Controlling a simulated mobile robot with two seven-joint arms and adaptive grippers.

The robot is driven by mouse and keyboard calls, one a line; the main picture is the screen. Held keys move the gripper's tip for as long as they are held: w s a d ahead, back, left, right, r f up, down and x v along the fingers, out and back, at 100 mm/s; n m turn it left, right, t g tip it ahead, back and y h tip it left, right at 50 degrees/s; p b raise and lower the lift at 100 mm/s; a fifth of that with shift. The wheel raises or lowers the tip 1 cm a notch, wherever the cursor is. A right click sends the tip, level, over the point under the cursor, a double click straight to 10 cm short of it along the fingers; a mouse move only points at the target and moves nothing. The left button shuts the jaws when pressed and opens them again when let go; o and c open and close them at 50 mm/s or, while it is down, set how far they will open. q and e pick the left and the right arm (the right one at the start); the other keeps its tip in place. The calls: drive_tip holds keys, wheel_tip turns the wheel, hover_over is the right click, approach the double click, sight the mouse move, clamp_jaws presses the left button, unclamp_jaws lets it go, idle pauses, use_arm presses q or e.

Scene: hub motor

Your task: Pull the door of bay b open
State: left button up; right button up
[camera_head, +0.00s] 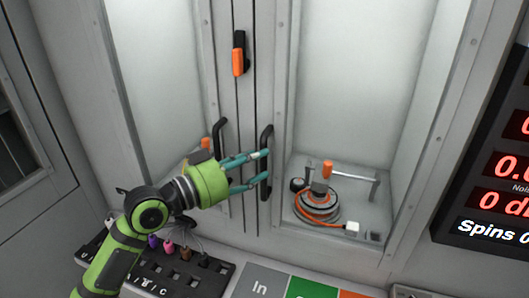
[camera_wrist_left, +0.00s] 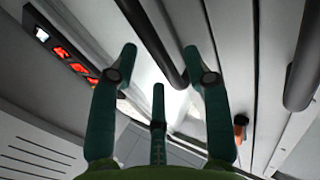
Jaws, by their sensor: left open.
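Two bay doors with pale panels stand side by side. The right door (camera_head: 287,60) has a dark vertical bar handle (camera_head: 267,135), and the left door (camera_head: 207,60) has a similar handle (camera_head: 219,138). No letter marks either bay, so I cannot tell which is b. My left gripper (camera_head: 262,168) is open at the right door's handle. In the left wrist view the handle (camera_wrist_left: 150,32) runs between the spread fingertips (camera_wrist_left: 160,52); contact is unclear. The other handle (camera_wrist_left: 304,70) is further right there. Both doors look shut. My right gripper is not in view.
A black and orange latch (camera_head: 239,54) sits between the doors above the handles. Below are a black strip with coloured plugs (camera_head: 190,276) and an "In" pad (camera_head: 262,285). A display (camera_head: 497,180) is at right.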

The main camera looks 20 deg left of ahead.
sight(263, 160)
use_arm(q)
drive_tip(key=shift+p+x, duration=0.4)
drive_tip(key=shift+x, duration=1.15)
clamp_jaws()
